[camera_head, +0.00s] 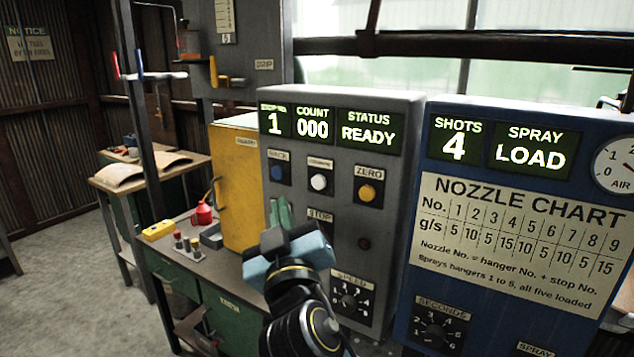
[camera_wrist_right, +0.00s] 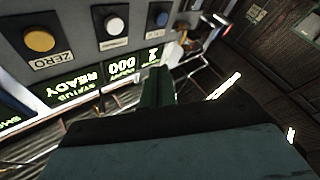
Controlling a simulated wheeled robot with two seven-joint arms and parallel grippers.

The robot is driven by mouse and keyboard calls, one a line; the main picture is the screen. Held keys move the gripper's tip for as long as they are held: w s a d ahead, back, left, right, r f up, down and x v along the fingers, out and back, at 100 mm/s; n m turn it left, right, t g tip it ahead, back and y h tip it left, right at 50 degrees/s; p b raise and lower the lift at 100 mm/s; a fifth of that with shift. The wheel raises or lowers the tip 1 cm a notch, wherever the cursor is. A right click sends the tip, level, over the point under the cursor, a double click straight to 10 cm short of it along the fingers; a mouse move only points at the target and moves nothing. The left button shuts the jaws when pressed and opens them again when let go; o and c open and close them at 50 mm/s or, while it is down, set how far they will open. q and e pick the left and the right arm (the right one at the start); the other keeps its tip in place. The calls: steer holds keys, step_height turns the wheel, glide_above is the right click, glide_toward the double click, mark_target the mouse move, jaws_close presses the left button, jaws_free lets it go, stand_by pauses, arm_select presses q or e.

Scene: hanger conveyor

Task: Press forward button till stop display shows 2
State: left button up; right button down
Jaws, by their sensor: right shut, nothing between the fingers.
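The grey control panel (camera_head: 405,185) has a stop display (camera_head: 275,122) reading 1. Its white button (camera_head: 318,182) sits between a blue button (camera_head: 277,173) and a yellow ZERO button (camera_head: 368,192); the small label over the white button is hard to read. My right gripper (camera_head: 283,213) is shut and empty, fingers pointing up, just below the blue button in the picture. In the right wrist view, upside down, the green fingertips (camera_wrist_right: 157,82) are beside the panel, and the white button (camera_wrist_right: 114,25) shows apart from them. My left gripper is not in view.
The count display (camera_head: 312,124) reads 000 and the status display (camera_head: 368,131) READY. A STOP label, partly hidden by my gripper, and a SPEED dial (camera_head: 349,298) are lower. A blue spray cabinet (camera_head: 412,270) stands right; a yellow cabinet (camera_head: 236,180) stands left.

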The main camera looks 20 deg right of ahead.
mark_target(318, 182)
steer(key=shift+w+d, duration=0.8)
steer(key=shift+d, duration=0.2)
steer(key=shift+w+d, duration=0.8)
steer(key=shift+d, duration=0.25)
steer(key=shift+w+d, duration=0.8)
steer(key=shift+d, duration=0.2)
steer(key=shift+w+d, duration=0.1)
steer(key=shift+w+d, duration=0.15)
steer(key=shift+d, duration=0.05)
